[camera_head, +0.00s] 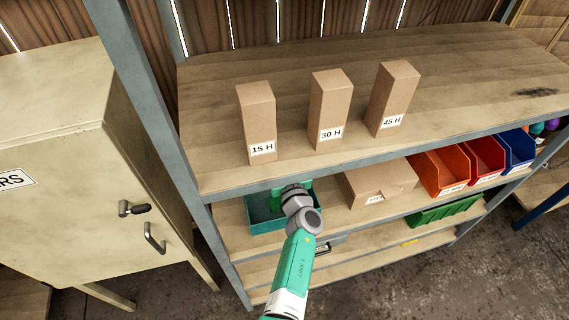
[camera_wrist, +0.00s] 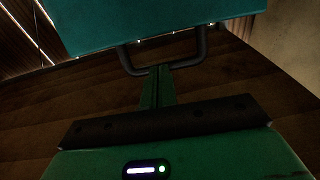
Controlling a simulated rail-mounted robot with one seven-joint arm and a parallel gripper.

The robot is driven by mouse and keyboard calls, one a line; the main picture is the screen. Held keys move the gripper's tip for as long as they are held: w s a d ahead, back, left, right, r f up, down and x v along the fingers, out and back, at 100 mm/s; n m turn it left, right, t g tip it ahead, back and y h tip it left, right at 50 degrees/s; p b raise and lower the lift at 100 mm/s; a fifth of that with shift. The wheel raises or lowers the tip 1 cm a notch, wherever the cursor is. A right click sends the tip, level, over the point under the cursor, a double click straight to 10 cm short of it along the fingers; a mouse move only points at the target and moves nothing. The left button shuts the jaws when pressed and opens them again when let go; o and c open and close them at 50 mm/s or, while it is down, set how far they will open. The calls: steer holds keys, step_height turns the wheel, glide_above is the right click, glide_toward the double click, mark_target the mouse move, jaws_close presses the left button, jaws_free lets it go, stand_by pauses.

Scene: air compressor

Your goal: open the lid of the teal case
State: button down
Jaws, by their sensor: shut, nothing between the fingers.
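The teal case (camera_head: 258,227) sits on the shelf below the top board, at its left end. In the head view it looks like an open-topped box, with its back part hidden under the top board and its right part behind my arm. In the wrist view a flat teal panel (camera_wrist: 150,25) with a dark U-shaped handle (camera_wrist: 131,66) fills the top; it looks like the raised lid. My gripper (camera_wrist: 158,72) is shut and empty, its fingertips at the handle's lower bar. I cannot tell whether they touch it. In the head view my gripper is mostly hidden.
The top board's front edge (camera_head: 330,163) lies over the case. A cardboard box (camera_head: 378,182) stands right of my arm, then orange (camera_head: 437,172), red (camera_head: 483,160) and blue bins (camera_head: 516,149). A beige cabinet (camera_head: 75,170) stands left. Three labelled cartons (camera_head: 330,105) stand on top.

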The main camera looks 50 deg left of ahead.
steer(key=p+v, duration=0.5)
steer(key=v, duration=0.8)
steer(key=shift+s+d+p, duration=0.25)
steer(key=shift+d+p, duration=0.05)
steer(key=shift+p, duration=0.1)
